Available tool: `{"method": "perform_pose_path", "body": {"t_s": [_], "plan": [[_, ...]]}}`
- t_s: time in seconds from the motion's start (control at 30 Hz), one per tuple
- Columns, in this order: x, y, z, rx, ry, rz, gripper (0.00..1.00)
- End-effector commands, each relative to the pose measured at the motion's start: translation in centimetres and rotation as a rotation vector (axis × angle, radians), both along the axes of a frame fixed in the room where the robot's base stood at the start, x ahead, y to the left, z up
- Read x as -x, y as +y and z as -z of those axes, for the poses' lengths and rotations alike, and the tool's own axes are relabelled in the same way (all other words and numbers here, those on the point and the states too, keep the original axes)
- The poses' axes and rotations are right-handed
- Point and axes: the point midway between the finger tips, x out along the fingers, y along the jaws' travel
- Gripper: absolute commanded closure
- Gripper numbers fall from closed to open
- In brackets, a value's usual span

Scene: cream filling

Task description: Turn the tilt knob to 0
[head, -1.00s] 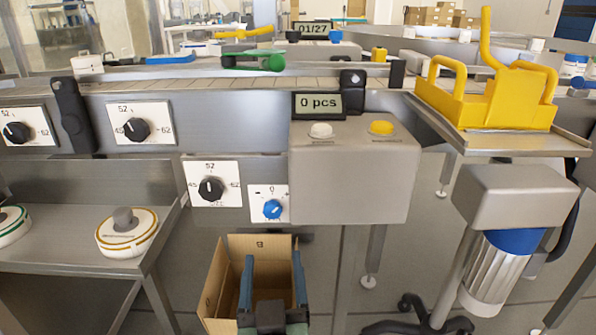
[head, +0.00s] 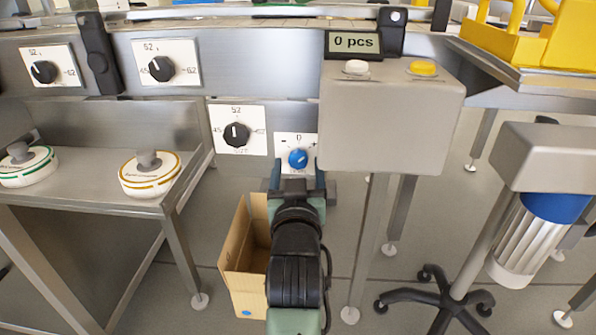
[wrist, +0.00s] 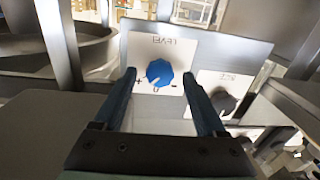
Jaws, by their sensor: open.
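The blue knob (head: 298,158) sits on a small white plate (head: 283,140) marked -, 0 and +, low on the machine's front. In the wrist view, the blue knob (wrist: 160,70) appears upside down, with LEVEL printed on its plate. Its white pointer seems to lie between 0 and +, slightly off 0. My gripper (head: 297,172) is open in front of the knob. In the wrist view, its two fingers (wrist: 159,77) reach along either side of the knob. I cannot tell whether they touch it.
A larger black dial (head: 236,133) sits just left of the blue knob. A grey control box (head: 390,120) juts out at the right. An open cardboard box (head: 240,262) stands below my arm. A steel side table (head: 100,190) with two round lidded items is at left.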

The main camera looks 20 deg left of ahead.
Motion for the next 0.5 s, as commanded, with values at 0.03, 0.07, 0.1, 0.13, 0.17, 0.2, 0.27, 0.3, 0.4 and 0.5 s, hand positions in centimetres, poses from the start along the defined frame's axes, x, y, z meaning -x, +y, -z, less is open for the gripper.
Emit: {"method": "perform_pose_path", "body": {"t_s": [0.03,0.07,0.1,0.13,0.17,0.2,0.27,0.3,0.4,0.5], "plan": [[-0.39,0.16,0.07,0.0,-0.002,0.0,0.27],[-0.57,0.23,0.05,0.0,-0.002,0.0,0.27],[-0.74,0.29,0.04,0.001,-0.001,0.0,0.27],[-0.85,0.33,0.02,0.001,-0.001,0.0,0.27],[-0.92,0.36,0.0,0.001,-0.001,0.0,0.27],[-1.0,0.39,-0.04,0.0,-0.001,0.0,0.27],[-1.06,0.42,-0.07,0.0,-0.001,0.0,0.27],[-1.07,0.41,-0.08,0.0,-0.001,0.0,0.27],[-1.07,0.41,-0.09,0.0,-0.001,0.0,0.27],[-1.06,0.39,-0.09,0.0,-0.001,0.0,0.32]]}}
